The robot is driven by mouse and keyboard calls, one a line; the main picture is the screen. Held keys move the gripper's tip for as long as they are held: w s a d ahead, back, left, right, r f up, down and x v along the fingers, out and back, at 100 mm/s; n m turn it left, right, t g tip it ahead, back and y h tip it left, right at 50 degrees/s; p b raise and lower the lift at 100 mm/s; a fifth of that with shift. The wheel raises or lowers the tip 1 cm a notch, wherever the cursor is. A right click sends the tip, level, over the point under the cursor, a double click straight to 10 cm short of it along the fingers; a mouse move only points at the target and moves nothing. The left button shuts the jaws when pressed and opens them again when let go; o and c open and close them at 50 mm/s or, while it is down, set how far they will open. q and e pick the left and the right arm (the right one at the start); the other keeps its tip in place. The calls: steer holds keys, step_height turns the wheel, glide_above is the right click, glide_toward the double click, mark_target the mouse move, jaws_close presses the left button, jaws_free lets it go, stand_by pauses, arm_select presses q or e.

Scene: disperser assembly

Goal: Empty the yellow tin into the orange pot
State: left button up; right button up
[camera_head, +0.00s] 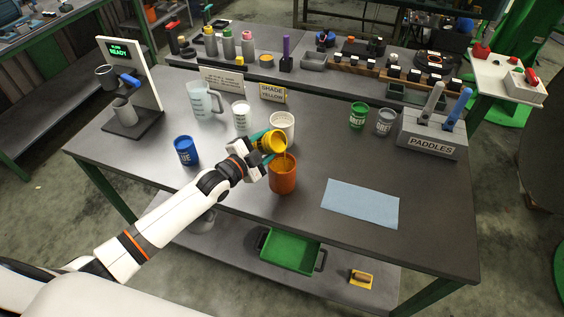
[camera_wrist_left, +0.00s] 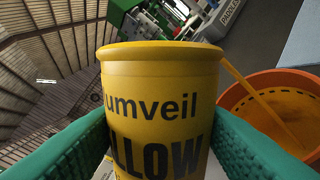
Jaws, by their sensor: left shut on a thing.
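The yellow tin (camera_head: 273,142) is tilted above the orange pot (camera_head: 283,178) in the head view. My left gripper (camera_head: 262,146) is shut on the tin. In the left wrist view the tin (camera_wrist_left: 160,105) sits between the two green fingers, its lettering facing the camera. A yellow stream runs from its rim down into the orange pot (camera_wrist_left: 240,98), which has yellow-orange paint inside. The pot stands upright on the table. My right gripper is not in view.
A white pot (camera_head: 281,128) stands close behind the tin. A blue tin (camera_head: 186,151) stands to the left. Green (camera_head: 358,115) and grey (camera_head: 385,121) tins and a paddle holder (camera_head: 432,136) are at the right. A blue cloth (camera_head: 361,203) lies at front right.

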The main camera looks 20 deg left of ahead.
arm_select(q)
steer(key=shift+f, duration=0.1)
stand_by(0.6)
steer(key=shift+d+r+m+y+p, duration=0.15)
steer(key=shift+r+m, duration=0.25)
steer(key=shift+m, duration=0.5)
steer(key=shift+a+r+m+y+p, duration=0.15)
steer(key=shift+r+m+y, duration=0.15)
steer(key=shift+m, duration=0.6)
stand_by(3.7)
steer(key=shift+d+f+m+b, duration=0.1)
steer(key=shift+f+m+b, duration=0.15)
steer(key=shift+m+b, duration=0.25)
stand_by(1.3)
